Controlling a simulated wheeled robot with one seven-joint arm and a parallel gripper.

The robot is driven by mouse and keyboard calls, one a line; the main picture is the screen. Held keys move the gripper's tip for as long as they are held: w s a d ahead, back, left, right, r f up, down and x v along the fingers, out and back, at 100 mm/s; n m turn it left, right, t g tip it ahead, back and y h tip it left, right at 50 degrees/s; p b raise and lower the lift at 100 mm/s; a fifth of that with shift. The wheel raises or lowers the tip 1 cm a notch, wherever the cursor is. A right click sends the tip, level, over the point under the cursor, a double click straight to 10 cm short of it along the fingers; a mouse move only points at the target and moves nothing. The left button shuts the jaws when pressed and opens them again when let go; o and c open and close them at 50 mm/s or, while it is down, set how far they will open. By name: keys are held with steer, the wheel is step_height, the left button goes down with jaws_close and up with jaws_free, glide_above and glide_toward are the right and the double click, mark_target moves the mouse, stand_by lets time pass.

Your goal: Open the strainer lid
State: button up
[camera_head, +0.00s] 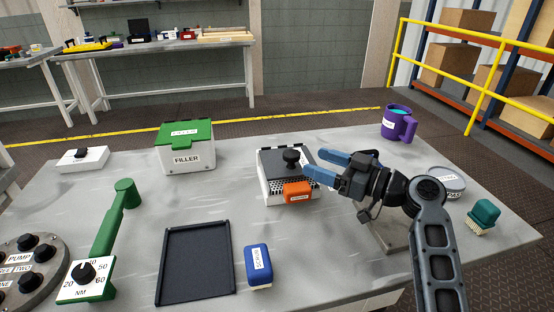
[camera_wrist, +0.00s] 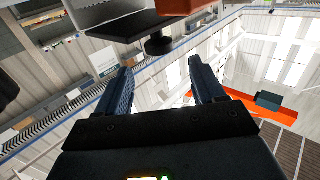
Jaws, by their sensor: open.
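The strainer (camera_head: 266,188) is a white box with a perforated front on the grey table. Its dark lid (camera_head: 270,163) lies over the top and carries a black knob (camera_head: 291,156). An orange labelled block (camera_head: 297,193) sits at its front right. My gripper (camera_head: 317,163) has blue fingers, open and empty, pointing left at the strainer's right side, close to the knob. In the wrist view the black knob (camera_wrist: 158,44) shows just beyond and between the fingertips (camera_wrist: 161,66). I cannot tell whether a finger touches the strainer.
A green-lidded filler box (camera_head: 187,155) stands left of the strainer. A black tray (camera_head: 197,285) and a blue brush (camera_head: 258,266) lie in front. A purple mug (camera_head: 396,124), a round grey tin (camera_head: 446,183) and a teal brush (camera_head: 484,216) stand right.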

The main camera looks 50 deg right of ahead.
mark_target(292, 152)
steer(key=w, duration=0.2)
steer(key=w+a+p, duration=0.1)
steer(key=w, duration=0.2)
steer(key=w+p, duration=0.1)
steer(key=w, duration=0.2)
steer(key=shift+a, duration=0.25)
jaws_close()
stand_by(0.5)
